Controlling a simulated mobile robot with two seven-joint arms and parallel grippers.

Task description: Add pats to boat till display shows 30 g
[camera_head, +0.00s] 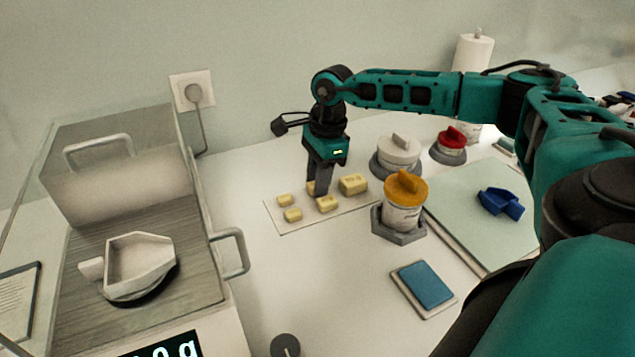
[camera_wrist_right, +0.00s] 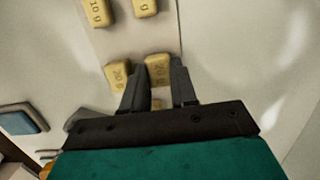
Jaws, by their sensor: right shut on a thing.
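My right gripper (camera_head: 318,192) points down over a pale card with several yellow pats; its fingers are shut on a pat (camera_wrist_right: 158,69) in the right wrist view. In the head view this pat is mostly hidden by the fingers. Another pat marked 20 (camera_wrist_right: 118,75) lies beside one finger. Other pats show on the card, such as a small one (camera_head: 293,215) and a larger one (camera_head: 353,184). The white boat (camera_head: 139,264) stands on the scale at left. The display (camera_head: 165,348) is cut off by the frame; only "0 g" is readable. My left gripper is not in view.
A clear draft shield with a handle (camera_head: 232,253) surrounds the scale pan. An orange-lidded jar (camera_head: 403,207), a white-lidded jar (camera_head: 398,152) and a red-lidded jar (camera_head: 452,143) stand right of the card. A blue boat (camera_head: 501,203) lies on a pale green mat (camera_head: 458,215).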

